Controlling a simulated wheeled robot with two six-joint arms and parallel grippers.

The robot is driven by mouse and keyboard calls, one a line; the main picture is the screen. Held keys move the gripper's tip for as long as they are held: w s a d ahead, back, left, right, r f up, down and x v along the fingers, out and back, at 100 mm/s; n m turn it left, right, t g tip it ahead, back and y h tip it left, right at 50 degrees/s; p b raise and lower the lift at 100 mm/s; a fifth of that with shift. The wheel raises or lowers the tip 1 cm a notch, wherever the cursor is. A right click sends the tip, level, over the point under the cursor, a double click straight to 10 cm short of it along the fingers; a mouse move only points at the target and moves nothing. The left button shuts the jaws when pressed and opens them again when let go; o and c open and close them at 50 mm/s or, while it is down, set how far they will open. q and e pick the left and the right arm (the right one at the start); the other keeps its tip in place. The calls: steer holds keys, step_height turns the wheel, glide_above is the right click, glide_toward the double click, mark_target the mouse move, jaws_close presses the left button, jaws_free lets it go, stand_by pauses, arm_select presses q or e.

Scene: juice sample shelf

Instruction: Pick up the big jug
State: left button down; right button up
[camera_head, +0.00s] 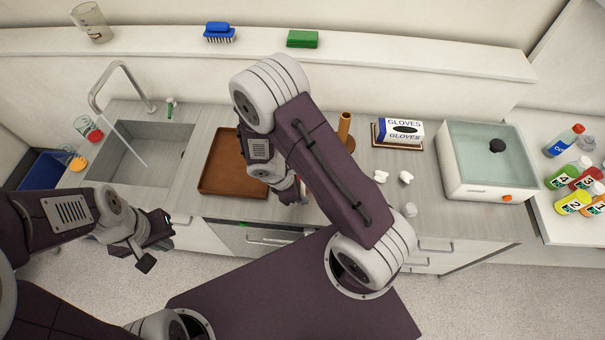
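My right gripper (299,191) is over the counter's front edge, right of the brown tray. My own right arm covers most of it, so its fingers are not clear.
The sink (140,165) with its tall tap (120,85) lies below the jug. A brown tray (228,175), glove box (402,131) and water bath (480,152) line the counter. A blue brush (219,33) and green sponge (302,39) are on the shelf.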

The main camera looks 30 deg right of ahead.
steer(key=shift+s+r, duration=0.1)
jaws_close()
stand_by(1.2)
